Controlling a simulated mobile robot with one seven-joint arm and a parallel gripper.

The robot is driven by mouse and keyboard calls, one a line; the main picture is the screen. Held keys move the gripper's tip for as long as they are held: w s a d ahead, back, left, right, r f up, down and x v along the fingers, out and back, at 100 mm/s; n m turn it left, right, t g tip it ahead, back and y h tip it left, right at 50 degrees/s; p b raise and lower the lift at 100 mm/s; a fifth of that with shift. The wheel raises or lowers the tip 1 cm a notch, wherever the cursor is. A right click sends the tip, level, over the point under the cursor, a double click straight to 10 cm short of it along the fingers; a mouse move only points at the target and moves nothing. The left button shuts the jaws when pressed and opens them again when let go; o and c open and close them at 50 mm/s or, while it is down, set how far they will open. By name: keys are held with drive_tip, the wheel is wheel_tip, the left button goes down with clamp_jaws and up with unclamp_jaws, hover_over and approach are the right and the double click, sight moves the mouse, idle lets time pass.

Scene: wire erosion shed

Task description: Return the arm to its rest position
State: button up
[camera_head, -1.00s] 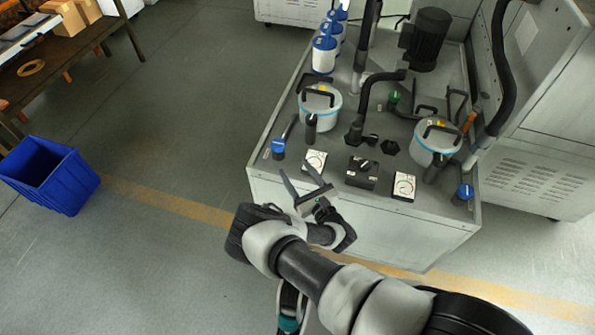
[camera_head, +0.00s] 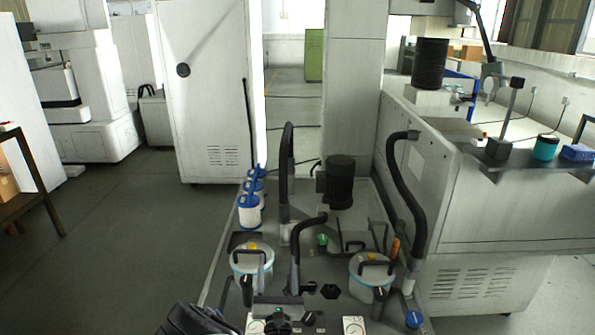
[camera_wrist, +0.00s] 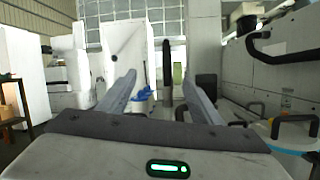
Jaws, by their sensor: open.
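My gripper (camera_wrist: 160,95) shows in the wrist view with its two pale fingers apart and nothing between them. It points roughly level, toward the white cabinets beyond. In the head view, a dark part of my arm shows at the bottom edge; the rest of the arm is out of frame, and I cannot make out the fingers there.
A grey machine top below carries two lidded tubs (camera_head: 252,262) (camera_head: 371,272), blue-white filter cartridges (camera_head: 250,211), a black motor (camera_head: 339,182) and hoses. A large white machine (camera_head: 480,195) stands at right, a tall white cabinet (camera_head: 205,90) behind. Open floor (camera_head: 130,235) lies at left.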

drive_tip(key=w+d+r+m+g+h, duration=0.1)
drive_tip(key=d+r+m+g+h, duration=0.1)
drive_tip(key=d+r+m+h, duration=0.75)
drive_tip(key=s+d+r+m+g+h+p, duration=0.1)
drive_tip(key=s+d+r+m+g+h, duration=0.1)
drive_tip(key=s+d+r+m+g, duration=0.4)
drive_tip(key=s+d+r+m+g+h+p, duration=0.1)
drive_tip(key=s+d+r+m+g+h, duration=0.15)
drive_tip(key=d+m+g, duration=0.4)
drive_tip(key=s+d+r+m+g+h, duration=0.25)
drive_tip(key=s+d+r+g, duration=0.2)
drive_tip(key=d, duration=0.45)
drive_tip(key=s+r+m+g+y+p, duration=0.25)
drive_tip(key=s+m+y, duration=0.4)
drive_tip(key=s, duration=0.65)
drive_tip(key=s+a+r+m+t+y, duration=0.3)
drive_tip(key=s+a+r+t+y, duration=0.2)
drive_tip(key=s+a+r+y, duration=0.3)
drive_tip(key=s+a+r, duration=0.1)
drive_tip(key=a, duration=0.2)
drive_tip(key=shift+p, duration=0.35)
drive_tip(key=shift+t, duration=0.25)
